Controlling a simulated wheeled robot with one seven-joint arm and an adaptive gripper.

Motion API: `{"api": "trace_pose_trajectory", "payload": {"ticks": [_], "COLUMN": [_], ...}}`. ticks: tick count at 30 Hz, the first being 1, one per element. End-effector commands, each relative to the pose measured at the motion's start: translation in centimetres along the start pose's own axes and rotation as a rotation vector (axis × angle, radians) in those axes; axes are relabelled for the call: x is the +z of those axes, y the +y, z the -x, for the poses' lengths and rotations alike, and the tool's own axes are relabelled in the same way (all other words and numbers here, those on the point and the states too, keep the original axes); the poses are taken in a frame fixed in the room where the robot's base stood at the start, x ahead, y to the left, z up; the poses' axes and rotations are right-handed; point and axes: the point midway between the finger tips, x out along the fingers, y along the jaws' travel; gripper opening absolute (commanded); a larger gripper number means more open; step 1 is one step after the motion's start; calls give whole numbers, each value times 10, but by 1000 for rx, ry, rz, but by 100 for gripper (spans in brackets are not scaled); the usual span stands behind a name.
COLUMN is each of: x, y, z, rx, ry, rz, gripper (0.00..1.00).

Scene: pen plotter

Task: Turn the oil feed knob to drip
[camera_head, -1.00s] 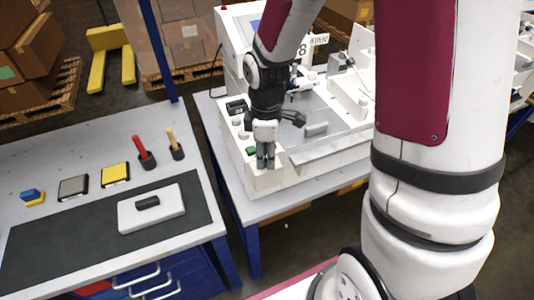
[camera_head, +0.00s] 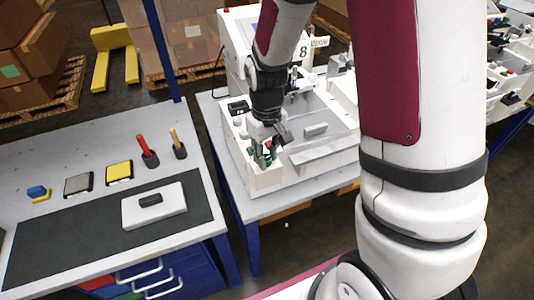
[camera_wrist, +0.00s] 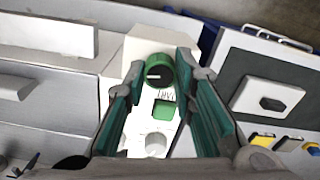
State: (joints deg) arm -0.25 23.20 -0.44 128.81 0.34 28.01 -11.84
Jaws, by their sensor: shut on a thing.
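The oil feed knob (camera_wrist: 158,72) is a green-sided round knob with a dark face and a white pointer line, on the white plotter panel. The line lies roughly level across the wrist picture. A small label under it is too small to read surely. My gripper (camera_wrist: 161,64) has its two green-padded fingers on either side of the knob, shut on it. In the head view my gripper (camera_head: 264,160) is at the front left corner of the white plotter (camera_head: 271,182), where its fingers largely hide the knob.
A green square button (camera_wrist: 164,110) and a pale round knob (camera_wrist: 156,143) sit beside the held knob, between my fingers in the wrist picture. A grey workbench (camera_head: 75,152) with a white block (camera_head: 154,206) stands left, across a gap.

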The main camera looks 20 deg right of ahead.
Motion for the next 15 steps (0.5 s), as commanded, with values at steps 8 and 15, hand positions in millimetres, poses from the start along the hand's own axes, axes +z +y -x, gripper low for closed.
{"api": "trace_pose_trajectory", "payload": {"ticks": [8, 15], "x": [0, -1], "y": [0, 0], "z": [1, 1], "rx": [0, 0], "ry": [1, 2], "rz": [-140, -192], "gripper": [0, 0]}}
